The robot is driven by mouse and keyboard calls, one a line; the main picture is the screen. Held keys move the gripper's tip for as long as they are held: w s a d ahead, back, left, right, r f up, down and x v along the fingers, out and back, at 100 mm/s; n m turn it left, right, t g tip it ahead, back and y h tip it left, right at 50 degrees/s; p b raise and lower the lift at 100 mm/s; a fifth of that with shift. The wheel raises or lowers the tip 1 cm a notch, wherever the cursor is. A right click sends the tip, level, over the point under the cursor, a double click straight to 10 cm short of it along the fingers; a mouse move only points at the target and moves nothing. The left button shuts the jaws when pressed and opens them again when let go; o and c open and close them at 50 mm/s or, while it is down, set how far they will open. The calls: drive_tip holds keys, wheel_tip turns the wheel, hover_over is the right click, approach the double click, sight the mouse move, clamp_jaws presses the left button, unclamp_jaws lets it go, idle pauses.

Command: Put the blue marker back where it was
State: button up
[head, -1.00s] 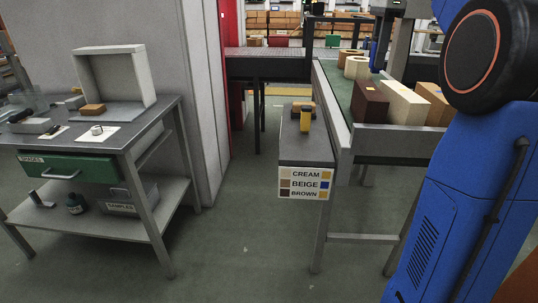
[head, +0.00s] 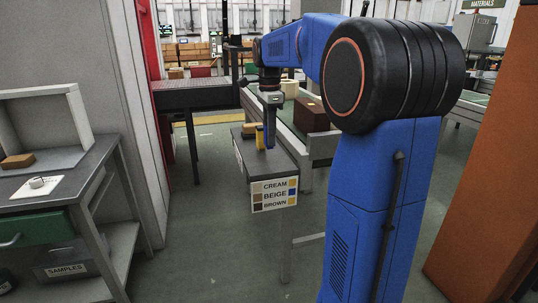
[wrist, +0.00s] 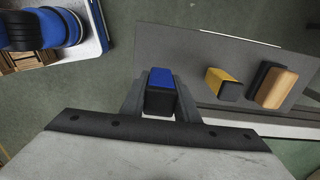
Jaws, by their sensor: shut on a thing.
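The blue marker (head: 270,132) hangs upright below my gripper (head: 271,98) in the head view. In the wrist view, the blue marker (wrist: 160,78), with a dark end, sits between the two fingers of my gripper (wrist: 160,100), which is shut on it. It is over or beside an edge of the small grey shelf (wrist: 205,50); its height above the shelf is hard to tell. A yellow marker (wrist: 222,83) with a dark end stands on the shelf, beside the blue one and apart from it.
A wood-topped dark block (wrist: 278,87) stands beyond the yellow marker. The shelf front carries a CREAM, BEIGE, BROWN sign (head: 274,195). A conveyor with a dark brown box (head: 311,115) lies right of the shelf. A grey bench (head: 75,185) stands at left, with open floor between.

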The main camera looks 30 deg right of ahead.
sight(270, 148)
drive_tip(key=shift+d+f, duration=0.1)
drive_tip(key=shift+f, duration=2.9)
drive_tip(key=o, duration=0.8)
drive_tip(key=shift+f, duration=0.1)
drive_tip(key=shift+o, duration=0.2)
wheel_tip(270, 148, up, 12)
drive_tip(key=shift+r, duration=0.15)
drive_tip(key=s+a+f+n+t, duration=0.1)
drive_tip(key=s+a+f+n, duration=0.4)
drive_tip(key=s, duration=0.5)
drive_tip(key=s+a+f+n+t, duration=0.2)
drive_tip(key=s+a+f+n, duration=0.3)
drive_tip(key=s+f+n, duration=0.4)
drive_tip(key=s+a+f+n+t, duration=0.1)
drive_tip(key=s+a+f+n, duration=0.4)
drive_tip(key=s, duration=0.6)
wheel_tip(270, 148, down, 2)
drive_tip(key=shift+s+a+f+n+t, duration=0.2)
drive_tip(key=shift+a+n+t, duration=0.2)
drive_tip(key=shift+n, duration=0.7)
